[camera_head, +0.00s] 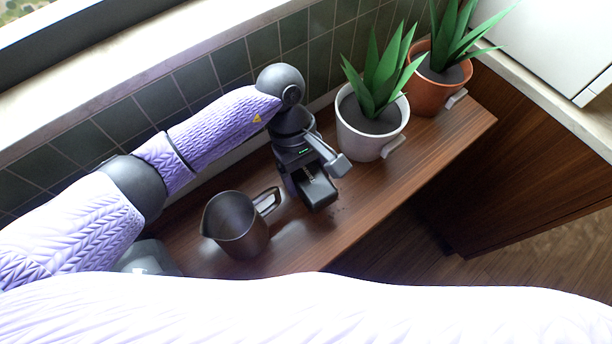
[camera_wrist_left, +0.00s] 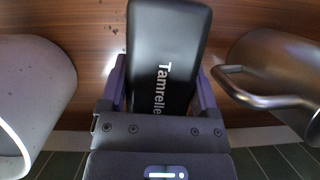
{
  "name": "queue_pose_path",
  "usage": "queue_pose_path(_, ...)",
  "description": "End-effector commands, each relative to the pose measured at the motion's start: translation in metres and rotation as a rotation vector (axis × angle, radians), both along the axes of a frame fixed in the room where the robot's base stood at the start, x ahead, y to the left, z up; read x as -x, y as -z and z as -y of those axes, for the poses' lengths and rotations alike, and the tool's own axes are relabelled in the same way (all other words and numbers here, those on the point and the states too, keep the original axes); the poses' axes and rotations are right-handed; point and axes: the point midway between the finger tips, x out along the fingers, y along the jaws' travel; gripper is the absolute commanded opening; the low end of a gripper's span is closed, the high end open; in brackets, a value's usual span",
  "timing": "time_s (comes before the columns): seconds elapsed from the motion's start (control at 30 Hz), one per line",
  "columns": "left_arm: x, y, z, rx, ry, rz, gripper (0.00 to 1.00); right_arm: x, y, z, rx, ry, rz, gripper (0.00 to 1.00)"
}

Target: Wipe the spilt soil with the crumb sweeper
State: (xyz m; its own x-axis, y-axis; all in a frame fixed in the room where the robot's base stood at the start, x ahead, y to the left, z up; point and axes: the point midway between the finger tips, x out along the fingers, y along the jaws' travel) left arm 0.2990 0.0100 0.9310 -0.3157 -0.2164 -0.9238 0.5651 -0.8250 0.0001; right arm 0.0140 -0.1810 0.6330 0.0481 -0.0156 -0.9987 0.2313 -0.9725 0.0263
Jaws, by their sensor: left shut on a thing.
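My left gripper (camera_head: 308,172) is shut on the crumb sweeper (camera_head: 319,193), a dark block at the wooden counter, between the metal jug and the white plant pot. In the left wrist view the sweeper (camera_wrist_left: 166,38) is black with the lettering "Tamrelle", and my left gripper's fingers (camera_wrist_left: 161,85) hold it from both sides. Some spilt soil (camera_wrist_left: 84,28) shows as small dark specks on the wood beside the sweeper. In the head view the soil is barely visible. Whether the sweeper touches the wood I cannot tell. My right gripper is out of view.
A dark metal jug (camera_head: 236,238) stands left of the sweeper, its handle towards it. A white plant pot (camera_head: 362,143) stands close on the right, with a terracotta pot (camera_head: 428,93) beyond. A tiled wall (camera_head: 165,100) is behind. The wooden counter's (camera_head: 425,155) front edge drops off.

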Motion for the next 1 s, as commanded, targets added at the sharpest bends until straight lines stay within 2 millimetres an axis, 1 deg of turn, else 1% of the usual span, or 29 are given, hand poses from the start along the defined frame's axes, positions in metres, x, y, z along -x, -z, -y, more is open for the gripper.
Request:
queue_pose_path(0.03, -0.001, -0.007, 0.0, -0.001, -0.001, 0.002, 0.32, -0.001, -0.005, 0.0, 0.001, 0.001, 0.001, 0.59)
queue_pose_path(0.1, -0.001, -0.013, 0.0, 0.0, -0.004, 0.001, 0.32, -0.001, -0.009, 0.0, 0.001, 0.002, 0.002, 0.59)
queue_pose_path(0.4, -0.003, -0.037, 0.001, 0.0, -0.015, 0.0, 0.32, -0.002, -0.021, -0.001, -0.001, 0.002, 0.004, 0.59)
queue_pose_path(1.0, -0.003, -0.038, 0.001, 0.0, -0.019, -0.001, 0.32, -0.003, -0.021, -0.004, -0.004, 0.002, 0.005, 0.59)
